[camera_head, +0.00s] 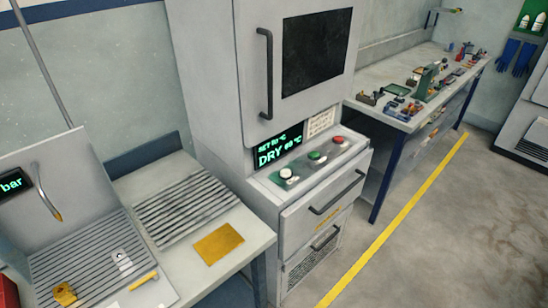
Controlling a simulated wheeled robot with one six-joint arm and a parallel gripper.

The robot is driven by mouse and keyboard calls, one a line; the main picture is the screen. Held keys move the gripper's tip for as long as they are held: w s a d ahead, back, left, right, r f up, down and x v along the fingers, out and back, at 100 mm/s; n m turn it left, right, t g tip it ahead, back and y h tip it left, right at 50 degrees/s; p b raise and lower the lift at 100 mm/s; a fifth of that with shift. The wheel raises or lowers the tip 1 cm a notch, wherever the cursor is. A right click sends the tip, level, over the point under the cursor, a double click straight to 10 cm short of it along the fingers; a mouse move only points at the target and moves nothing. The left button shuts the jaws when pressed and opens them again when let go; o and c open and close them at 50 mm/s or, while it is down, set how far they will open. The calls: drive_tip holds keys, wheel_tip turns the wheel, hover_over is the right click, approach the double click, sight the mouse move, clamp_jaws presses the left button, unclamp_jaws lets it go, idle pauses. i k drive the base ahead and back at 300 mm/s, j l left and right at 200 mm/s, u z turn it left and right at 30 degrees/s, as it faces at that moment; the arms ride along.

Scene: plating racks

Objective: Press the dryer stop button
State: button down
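The dryer is a tall grey cabinet (201,62) in the middle of the head view. Its door has a dark window (316,50) and a vertical black handle (266,75); the door looks shut. A sloping panel below carries a red button (338,141) at the right, a green button (314,156) in the middle and a white knob or button (287,173) at the left. The button labels are too small to read. The lit display (280,150) shows "DRY" with a temperature whose digits are unclear. My gripper is not in view.
Drawers with black handles (336,194) sit below the panel. At left is a bench with a ribbed tray (186,205), a yellow plate (219,244) and a sink-like station with a spout (45,193). A cluttered workbench (400,112) stands right. Floor beyond the yellow line (395,220) is clear.

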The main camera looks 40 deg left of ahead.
sight(337, 139)
drive_tip(key=u, duration=1.25)
